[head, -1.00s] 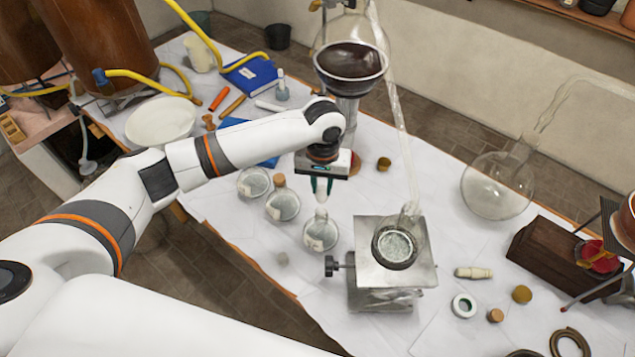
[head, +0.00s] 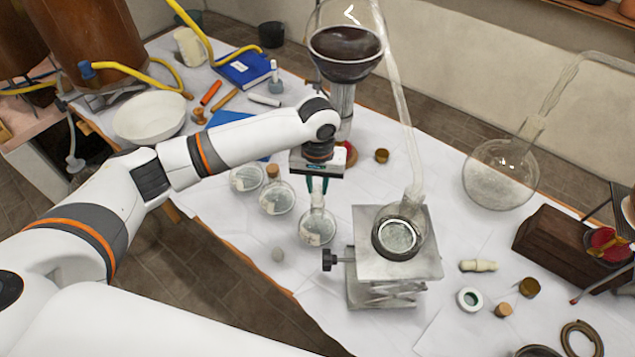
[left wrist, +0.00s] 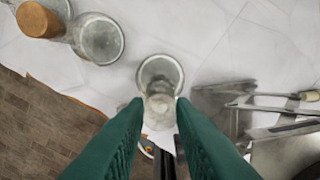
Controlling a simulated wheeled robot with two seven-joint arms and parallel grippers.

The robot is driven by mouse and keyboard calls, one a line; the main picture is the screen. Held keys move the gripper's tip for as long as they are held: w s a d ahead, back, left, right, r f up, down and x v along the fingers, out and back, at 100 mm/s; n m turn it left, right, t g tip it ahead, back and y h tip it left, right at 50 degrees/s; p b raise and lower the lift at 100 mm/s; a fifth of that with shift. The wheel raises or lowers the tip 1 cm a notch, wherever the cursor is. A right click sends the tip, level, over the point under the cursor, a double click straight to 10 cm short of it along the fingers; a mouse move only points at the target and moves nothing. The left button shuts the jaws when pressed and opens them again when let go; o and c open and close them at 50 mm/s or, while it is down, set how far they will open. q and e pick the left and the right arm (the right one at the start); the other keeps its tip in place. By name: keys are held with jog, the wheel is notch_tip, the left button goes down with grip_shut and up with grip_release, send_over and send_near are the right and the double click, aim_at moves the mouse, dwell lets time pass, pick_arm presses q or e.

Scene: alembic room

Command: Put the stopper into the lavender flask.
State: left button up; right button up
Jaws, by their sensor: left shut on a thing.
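My left gripper (head: 317,190) points down over the nearest of three small round glass flasks (head: 317,230). Its green fingers are shut on a pale glassy piece (left wrist: 160,107) at the top of this flask, seemingly the stopper; the fingers partly hide how it sits in the neck. The flask body also shows in the left wrist view (left wrist: 160,68). A cork-topped flask (head: 277,198) stands beside it, and another flask (head: 247,178) stands behind that. Labels are too small to read, and I cannot tell which flask is lavender. My right gripper is out of view.
A metal lab jack (head: 362,262) with a glass vessel stands close on the right. A tall funnel apparatus (head: 345,55) rises behind the gripper. A large round flask (head: 500,175) and a wooden box (head: 548,243) are at right. The paper-covered table has free room at front.

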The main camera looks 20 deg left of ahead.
aim_at(318, 188)
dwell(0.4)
pick_arm(q)
jog(key=shift+f+p, duration=0.25)
jog(key=shift+p, duration=0.25)
jog(key=shift+f, duration=0.1)
jog(key=shift+f, duration=0.6)
dwell(0.8)
jog(key=shift+p, duration=0.65)
jog(key=shift+f+p, duration=0.55)
jog(key=shift+p, duration=0.3)
dwell(1.3)
